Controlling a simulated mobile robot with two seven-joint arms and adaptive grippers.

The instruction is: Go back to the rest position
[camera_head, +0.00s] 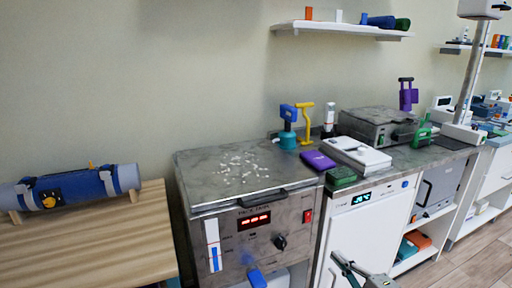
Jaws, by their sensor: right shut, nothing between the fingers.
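My right gripper (345,265) shows at the bottom edge, right of centre, in the head view. Its dark fingers are shut and empty. It is in front of the white cabinet (345,232) with the lit display, apart from the things on the counter. The rest of my right arm is mostly cut off by the bottom edge.
A metal heating unit (230,218) with red digits stands left of the white cabinet. A wooden table (85,240) holds a blue roll (75,186). A purple box (318,160) and a white device (357,155) lie on the counter. Bare floor (475,255) shows at lower right.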

